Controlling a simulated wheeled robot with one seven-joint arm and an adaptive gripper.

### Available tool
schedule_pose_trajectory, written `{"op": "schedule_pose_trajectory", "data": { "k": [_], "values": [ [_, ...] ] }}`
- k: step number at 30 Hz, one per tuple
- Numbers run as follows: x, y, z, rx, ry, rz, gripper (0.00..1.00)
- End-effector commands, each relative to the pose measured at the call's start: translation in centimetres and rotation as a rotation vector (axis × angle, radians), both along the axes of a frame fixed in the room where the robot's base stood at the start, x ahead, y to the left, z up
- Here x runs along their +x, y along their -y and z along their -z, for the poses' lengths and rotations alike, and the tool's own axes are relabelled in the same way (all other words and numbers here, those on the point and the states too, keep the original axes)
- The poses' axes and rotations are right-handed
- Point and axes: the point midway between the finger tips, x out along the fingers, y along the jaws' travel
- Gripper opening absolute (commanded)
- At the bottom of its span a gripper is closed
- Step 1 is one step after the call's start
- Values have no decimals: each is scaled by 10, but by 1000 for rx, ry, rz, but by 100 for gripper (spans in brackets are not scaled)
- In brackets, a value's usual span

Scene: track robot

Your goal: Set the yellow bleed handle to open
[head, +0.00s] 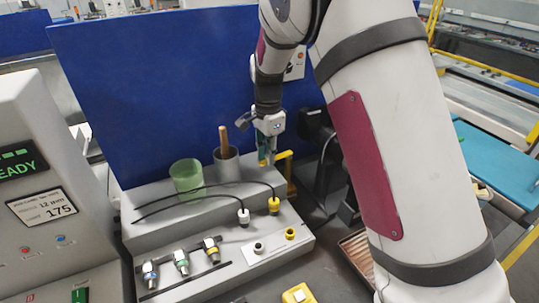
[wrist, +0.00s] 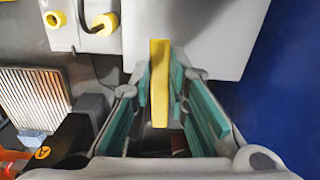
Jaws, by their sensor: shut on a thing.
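The yellow bleed handle (wrist: 159,75) is a flat bar in the middle of the wrist view, running lengthwise between my fingers. My gripper (wrist: 162,88) has teal pads on both sides of it, closed on the bar. In the head view my gripper (head: 268,150) points down behind the grey stepped block, and part of the yellow handle (head: 284,155) shows just to its right. The fingertips are small and partly hidden there. Whatever the handle turns on is hidden in the wrist view.
The grey stepped block (head: 150,226) carries a green cup (head: 186,177), a dark cup (head: 227,163), cables with white (head: 243,217) and yellow (head: 273,205) plugs, and several fittings. A blue panel (head: 150,100) stands close behind. A ribbed tray (wrist: 28,95) lies left in the wrist view.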

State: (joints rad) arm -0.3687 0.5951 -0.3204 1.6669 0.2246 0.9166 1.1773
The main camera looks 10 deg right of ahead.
Motion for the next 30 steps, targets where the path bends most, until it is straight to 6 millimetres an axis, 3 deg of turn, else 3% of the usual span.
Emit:
{"op": "schedule_pose_trajectory", "data": {
  "k": [13, 14, 15, 17, 26, 30],
  "values": [
    [2, 0, -1, -1, 4, 10, 0],
    [2, 0, -1, -1, 4, 10, 18],
    [2, 0, -1, -1, 4, 10, 27],
    [1, 0, -1, -1, 4, 10, 36],
    [1, 0, -1, -1, 1, 9, 36],
    [2, 0, -12, 1, 5, 9, 36]
  ]
}}
